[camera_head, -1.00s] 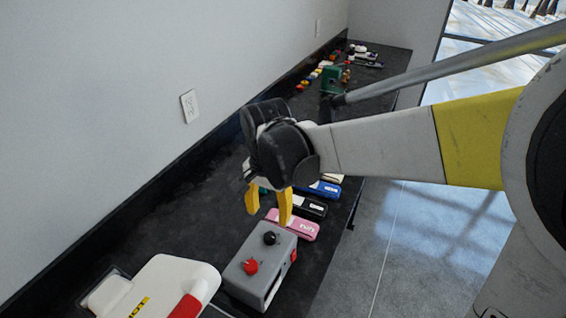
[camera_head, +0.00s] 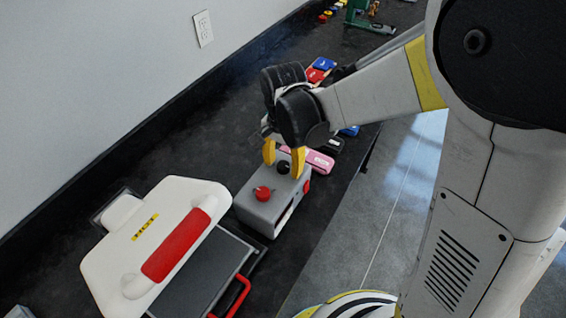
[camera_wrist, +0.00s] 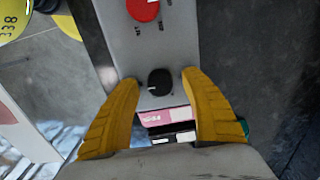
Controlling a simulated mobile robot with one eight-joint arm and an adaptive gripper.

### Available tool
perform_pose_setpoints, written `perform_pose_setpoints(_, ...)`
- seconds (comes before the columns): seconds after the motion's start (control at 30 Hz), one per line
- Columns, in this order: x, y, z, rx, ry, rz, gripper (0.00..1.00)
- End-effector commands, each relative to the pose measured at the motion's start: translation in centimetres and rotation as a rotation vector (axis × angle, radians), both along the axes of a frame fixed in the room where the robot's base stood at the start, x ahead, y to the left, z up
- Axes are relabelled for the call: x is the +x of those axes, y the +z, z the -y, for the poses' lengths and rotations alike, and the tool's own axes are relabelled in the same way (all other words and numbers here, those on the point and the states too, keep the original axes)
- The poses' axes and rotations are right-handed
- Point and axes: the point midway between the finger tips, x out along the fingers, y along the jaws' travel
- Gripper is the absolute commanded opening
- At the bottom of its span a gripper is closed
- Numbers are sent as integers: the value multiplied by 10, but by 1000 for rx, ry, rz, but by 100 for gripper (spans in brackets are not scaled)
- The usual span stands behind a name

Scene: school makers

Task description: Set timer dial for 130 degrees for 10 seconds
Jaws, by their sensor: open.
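A grey control box (camera_head: 265,208) stands on the black counter, with a red knob (camera_head: 263,193) and a black knob (camera_head: 283,167) on its top face. The wrist view shows the red knob (camera_wrist: 143,9) at the top and the black knob (camera_wrist: 160,82) with a white pointer mark below it. Small markings around the knobs are too small to read. My gripper (camera_head: 283,161) is open, with its yellow fingers over the black knob's end of the box. In the wrist view its fingertips (camera_wrist: 158,75) stand on either side of the black knob, apart from it.
A white press with a red handle (camera_head: 176,245) stands left of the box, close to it. A pink case (camera_head: 318,161) and other coloured cases lie behind the box. The wall (camera_head: 110,70) borders the counter's left side; the counter's right edge drops to the floor.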

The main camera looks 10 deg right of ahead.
Motion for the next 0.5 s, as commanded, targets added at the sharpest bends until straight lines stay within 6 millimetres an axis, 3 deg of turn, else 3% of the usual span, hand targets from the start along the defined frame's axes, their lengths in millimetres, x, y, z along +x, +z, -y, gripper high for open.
perform_pose_setpoints(0.13,0,0,0,0,0,0,54)
perform_pose_setpoints(0.17,0,0,0,0,0,0,49)
perform_pose_setpoints(0.3,0,1,0,0,0,0,6)
perform_pose_setpoints(0.33,0,1,0,0,0,0,0)
perform_pose_setpoints(0.5,0,1,0,0,3,0,0)
